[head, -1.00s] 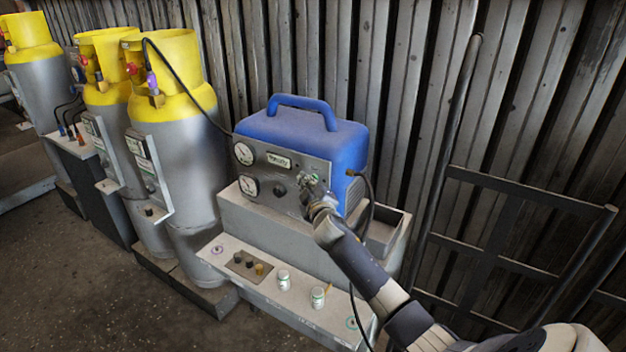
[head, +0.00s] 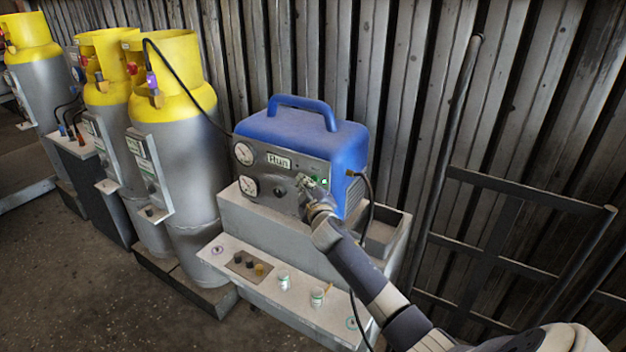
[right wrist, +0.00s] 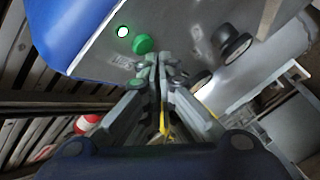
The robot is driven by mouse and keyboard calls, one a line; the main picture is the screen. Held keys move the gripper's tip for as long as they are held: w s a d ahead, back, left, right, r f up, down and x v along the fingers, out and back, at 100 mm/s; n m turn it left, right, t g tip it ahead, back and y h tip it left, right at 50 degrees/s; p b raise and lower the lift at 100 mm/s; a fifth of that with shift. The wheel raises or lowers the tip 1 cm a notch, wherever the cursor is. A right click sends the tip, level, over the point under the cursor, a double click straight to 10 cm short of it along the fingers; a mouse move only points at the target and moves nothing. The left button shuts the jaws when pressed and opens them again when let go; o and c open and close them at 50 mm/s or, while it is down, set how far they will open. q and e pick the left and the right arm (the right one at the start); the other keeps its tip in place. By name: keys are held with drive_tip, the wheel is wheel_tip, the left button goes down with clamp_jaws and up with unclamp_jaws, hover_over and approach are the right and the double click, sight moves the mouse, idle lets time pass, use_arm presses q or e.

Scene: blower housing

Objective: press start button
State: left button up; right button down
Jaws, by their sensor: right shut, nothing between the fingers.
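The blue recovery machine (head: 300,128) stands on a grey cabinet, its grey front panel facing me. Its small display (head: 279,160) reads "Run". The green start button (right wrist: 144,44) sticks out of the panel in the right wrist view. Beside it a small round lamp (right wrist: 123,31) glows whitish green. In the head view a green glow (head: 323,182) shows at the panel's right side. My right gripper (head: 305,186) is shut and empty in front of the panel; its closed fingertips (right wrist: 157,62) are just beside the button, apparently apart from it. My left gripper is not in view.
Two round gauges (head: 244,154) and a dark knob (head: 281,190) are on the panel. Yellow-topped grey cylinders (head: 172,110) stand at the left. A low shelf (head: 300,315) holds small jars. A metal rack (head: 520,207) leans at the right. A black hose hangs beside the machine.

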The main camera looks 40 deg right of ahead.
drive_tip(key=shift+a, duration=0.1)
drive_tip(key=a, duration=0.1)
drive_tip(key=s+a, duration=0.1)
drive_tip(key=a, duration=0.1)
drive_tip(key=s+a, duration=0.1)
drive_tip(key=a, duration=0.1)
drive_tip(key=shift+s+a, duration=0.15)
drive_tip(key=shift+a, duration=0.05)
idle(0.8)
